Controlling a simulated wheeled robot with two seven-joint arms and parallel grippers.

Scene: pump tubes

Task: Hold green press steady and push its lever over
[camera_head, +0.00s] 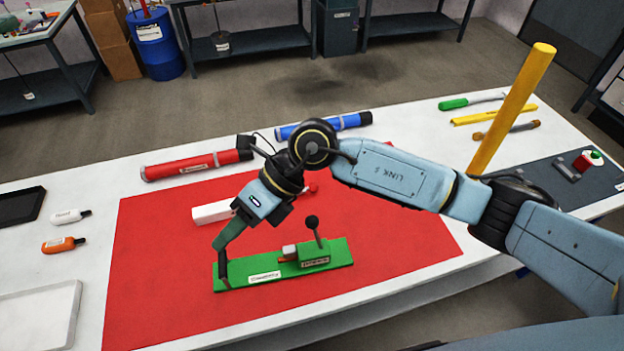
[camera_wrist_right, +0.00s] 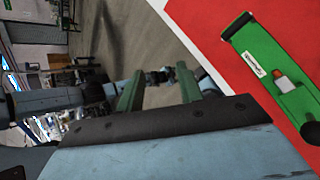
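The green press (camera_head: 330,254) lies on the red mat (camera_head: 150,290) in the head view. Its lever with a black ball knob (camera_head: 312,222) stands up, tilted slightly left. The press also shows at the right of the right wrist view (camera_wrist_right: 262,58), with a dark handle at one end and the black knob (camera_wrist_right: 312,132) at the edge. My right gripper (camera_head: 226,250) is above the press's left end in the head view. In the wrist view its two green fingers (camera_wrist_right: 158,92) are apart with nothing held, and the press is beside them. My left gripper is not clearly visible.
A white item (camera_head: 210,212) lies behind my right gripper, partly hidden. Red (camera_head: 190,165) and blue (camera_head: 345,122) tubes lie at the back. A yellow post (camera_head: 515,105) stands right. Markers (camera_head: 64,244) and trays lie left. The front of the mat is clear.

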